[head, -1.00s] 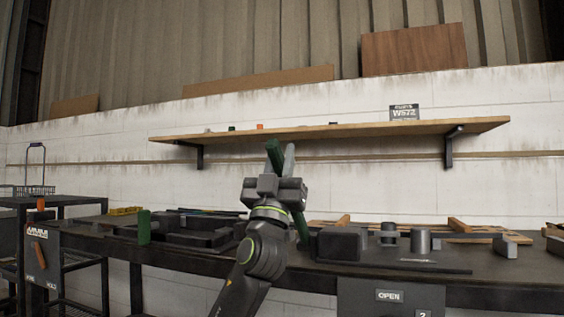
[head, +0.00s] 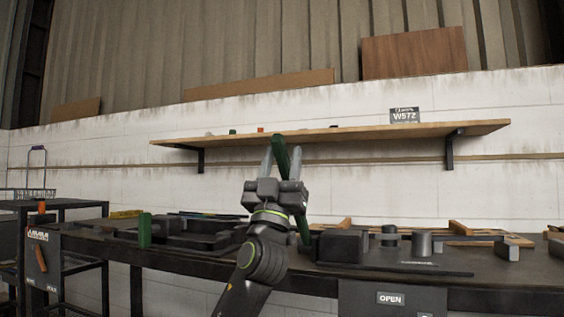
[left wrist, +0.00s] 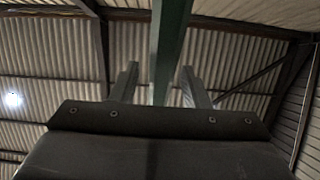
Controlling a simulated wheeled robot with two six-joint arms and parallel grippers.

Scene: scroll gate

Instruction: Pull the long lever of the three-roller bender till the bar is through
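The long green lever (head: 280,155) stands up from the bench, tilted with its top to the left. My left gripper (head: 281,162) is at its upper part, with its two grey fingers spread, one on each side of the lever. In the left wrist view the lever (left wrist: 168,45) runs up between the open fingers (left wrist: 160,85), with gaps to both. The lever's foot is partly hidden behind my left arm. I cannot clearly make out the rollers or the bar. My right gripper is not in view.
The dark bench (head: 465,287) carries a black block (head: 340,246), grey cylinders (head: 422,243) and a green upright piece (head: 145,230). A wooden shelf (head: 350,131) spans the wall behind the lever. A dark cart (head: 75,207) stands at left.

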